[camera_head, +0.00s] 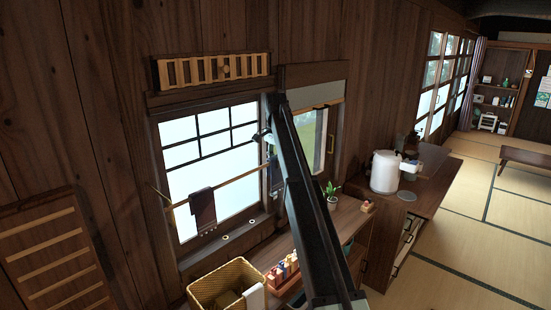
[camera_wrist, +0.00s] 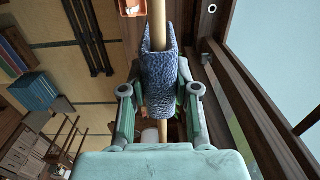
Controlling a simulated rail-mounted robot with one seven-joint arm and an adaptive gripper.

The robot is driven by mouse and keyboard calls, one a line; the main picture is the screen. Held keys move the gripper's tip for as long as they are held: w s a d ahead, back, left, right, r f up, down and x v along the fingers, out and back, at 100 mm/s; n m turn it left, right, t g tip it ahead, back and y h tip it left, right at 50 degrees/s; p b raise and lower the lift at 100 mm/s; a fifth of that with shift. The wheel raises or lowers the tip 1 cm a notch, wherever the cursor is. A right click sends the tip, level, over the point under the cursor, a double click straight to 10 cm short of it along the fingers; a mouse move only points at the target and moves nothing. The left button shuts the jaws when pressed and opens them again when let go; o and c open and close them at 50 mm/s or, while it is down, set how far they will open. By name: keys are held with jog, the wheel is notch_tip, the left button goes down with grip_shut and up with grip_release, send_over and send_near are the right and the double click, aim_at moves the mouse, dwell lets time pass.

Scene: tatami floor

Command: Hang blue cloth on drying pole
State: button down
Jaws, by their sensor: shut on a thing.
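The blue cloth (camera_wrist: 160,72) fills the middle of the wrist view, draped over the wooden drying pole (camera_wrist: 160,28), with its sides hanging down around the pole. My gripper (camera_wrist: 160,95) has one finger on each side of the cloth and is shut on it, with the pole running between the fingers. In the head view the pole (camera_head: 240,178) crosses in front of the window. There my gripper (camera_head: 265,138) is at the pole's right part, and my arm hides much of the cloth, with only a small bluish patch (camera_head: 274,175) showing.
A dark cloth (camera_head: 203,206) hangs on the pole's left part. Below are a wicker basket (camera_head: 225,282), a small rack of bottles (camera_head: 284,270) and a plant (camera_head: 331,190) on the counter. The window wall is close behind the pole.

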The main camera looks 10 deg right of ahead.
jog(key=shift+f, duration=0.15)
jog(key=c, duration=0.8)
grip_release()
